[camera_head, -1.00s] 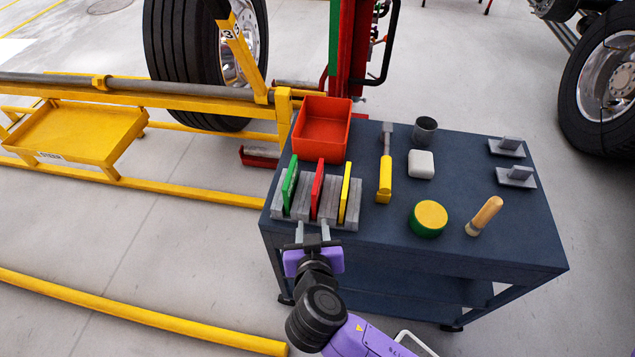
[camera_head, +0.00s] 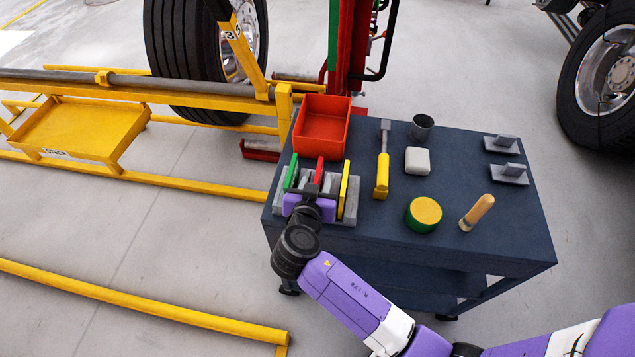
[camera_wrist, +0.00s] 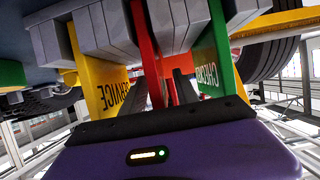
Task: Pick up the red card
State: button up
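The red card (camera_head: 319,170) stands upright in a grey slotted rack (camera_head: 348,221) on the dark blue cart, between a green card (camera_head: 291,172) and a yellow card (camera_head: 344,190). My gripper (camera_head: 316,184) is at the rack, its fingers apart on either side of the red card; its body hides the card's lower part. In the wrist view the red card (camera_wrist: 146,50) stands in the middle, extending down between the fingers (camera_wrist: 168,90). The yellow card (camera_wrist: 103,75) and green card (camera_wrist: 212,60) flank it. I see no clear sign of the fingers pressing on it.
A red bin (camera_head: 322,130) stands right behind the rack. A yellow-handled tool (camera_head: 382,172), dark cup (camera_head: 422,127), white block (camera_head: 417,161), green-yellow round (camera_head: 424,214) and wooden handle (camera_head: 477,211) are on the cart to the right. A yellow rail frame (camera_head: 200,187) lies left.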

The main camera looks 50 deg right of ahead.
jog(key=shift+w+d+f, duration=0.1)
jog(key=shift+d+f, duration=0.05)
grip_shut()
dwell(0.4)
